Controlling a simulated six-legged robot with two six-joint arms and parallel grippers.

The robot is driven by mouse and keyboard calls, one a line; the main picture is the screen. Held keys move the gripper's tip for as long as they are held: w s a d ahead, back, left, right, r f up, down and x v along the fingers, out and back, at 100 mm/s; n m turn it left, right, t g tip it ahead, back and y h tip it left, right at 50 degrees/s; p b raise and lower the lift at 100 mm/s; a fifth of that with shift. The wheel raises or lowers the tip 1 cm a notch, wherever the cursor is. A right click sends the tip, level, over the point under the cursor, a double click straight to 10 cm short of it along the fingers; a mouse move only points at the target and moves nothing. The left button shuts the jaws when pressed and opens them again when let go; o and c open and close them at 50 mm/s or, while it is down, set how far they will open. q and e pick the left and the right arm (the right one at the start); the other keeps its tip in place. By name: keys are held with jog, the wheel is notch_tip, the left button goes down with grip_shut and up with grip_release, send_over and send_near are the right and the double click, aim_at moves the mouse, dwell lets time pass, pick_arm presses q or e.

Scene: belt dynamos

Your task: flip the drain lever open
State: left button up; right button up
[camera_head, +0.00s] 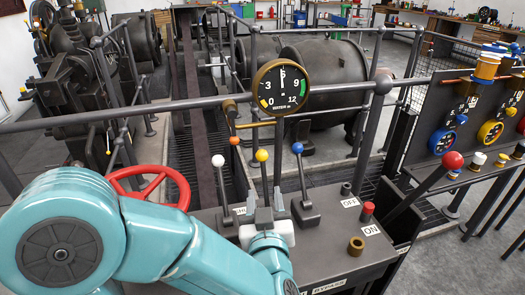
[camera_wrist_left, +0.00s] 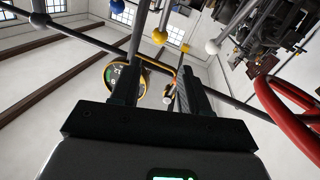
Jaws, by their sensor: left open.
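On the dark control console (camera_head: 330,235) stand a white-knobbed lever (camera_head: 218,161), a yellow-knobbed lever (camera_head: 262,155) and a blue-knobbed lever (camera_head: 298,148). A red-knobbed lever (camera_head: 453,160) leans to the right. I cannot read which is marked drain. My left gripper (camera_head: 265,206) is open, low over the console at the yellow lever, between the white and blue ones. In the left wrist view its fingers (camera_wrist_left: 158,72) are apart with nothing clearly held. The yellow knob (camera_wrist_left: 159,36) shows beyond the fingertips. My own gripper hides the yellow lever's base. The right gripper is out of view.
A round water gauge (camera_head: 282,88) stands behind the levers, on a grey railing (camera_head: 180,107). A red handwheel (camera_head: 150,185) sits close to my left arm. OFF and ON labels mark the console's right side. A dark panel with dials (camera_head: 450,110) stands at the right.

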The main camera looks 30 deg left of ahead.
aim_at(262, 161)
pick_arm(q)
jog(key=p+x, duration=0.7)
jog(key=x, duration=0.9)
jog(key=shift+p, duration=0.4)
jog(key=shift+c, duration=0.4)
jog(key=shift+f, duration=0.1)
grip_shut()
